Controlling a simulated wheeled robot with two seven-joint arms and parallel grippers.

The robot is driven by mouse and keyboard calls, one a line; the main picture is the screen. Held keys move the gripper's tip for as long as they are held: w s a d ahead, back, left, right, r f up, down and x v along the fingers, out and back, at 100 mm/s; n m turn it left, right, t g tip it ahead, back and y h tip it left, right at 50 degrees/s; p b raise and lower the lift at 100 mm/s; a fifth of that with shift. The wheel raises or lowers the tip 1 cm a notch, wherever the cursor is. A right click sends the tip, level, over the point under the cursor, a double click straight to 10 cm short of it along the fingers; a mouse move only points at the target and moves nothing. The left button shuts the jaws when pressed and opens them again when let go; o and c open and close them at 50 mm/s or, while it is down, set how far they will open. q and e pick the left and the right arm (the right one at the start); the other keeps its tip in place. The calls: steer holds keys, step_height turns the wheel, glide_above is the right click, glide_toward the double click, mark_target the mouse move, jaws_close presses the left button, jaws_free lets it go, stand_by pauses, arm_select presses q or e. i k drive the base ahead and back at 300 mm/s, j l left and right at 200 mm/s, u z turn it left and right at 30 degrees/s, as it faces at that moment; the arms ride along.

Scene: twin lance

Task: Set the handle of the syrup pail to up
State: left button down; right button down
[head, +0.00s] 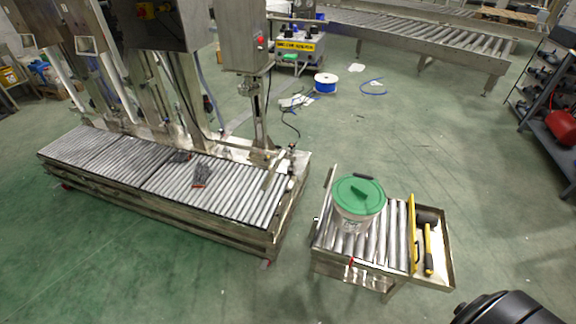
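The syrup pail (348,219) is a whitish bucket with a green lid (345,186), standing upright on a small roller stand (384,246) in the head view. A short dark bar (365,177), which looks like the handle's grip, shows at the far rim of the lid. The handle's wire is too small to make out, so its exact angle is unclear. A darker green piece lies across the middle of the lid. Neither my left nor my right gripper can be made out in the view, and nothing is seen touching the pail.
A tray (446,270) on the stand's right side holds a yellow-handled mallet (428,245). A yellow bar (411,230) runs between rollers and tray. A long roller conveyor (226,191) with machinery stands left. A dark shelf (548,125) is at far right. Green floor around the stand is open.

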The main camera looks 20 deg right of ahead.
mark_target(355, 175)
steer(key=l+u, duration=0.1)
steer(key=l, duration=0.3)
steer(key=l+u, duration=0.15)
steer(key=l, duration=0.3)
steer(key=k+l+u, duration=0.1)
steer(key=l, duration=0.3)
steer(key=l+u, duration=0.15)
steer(key=l, duration=0.3)
steer(key=k+l+u, duration=0.1)
steer(key=l, duration=0.3)
steer(key=k+l+u, duration=0.1)
steer(key=l, duration=0.3)
steer(key=k+l+u, duration=0.15)
steer(key=l, duration=0.2)
steer(key=k+l+u, duration=0.1)
steer(key=l, duration=0.8)
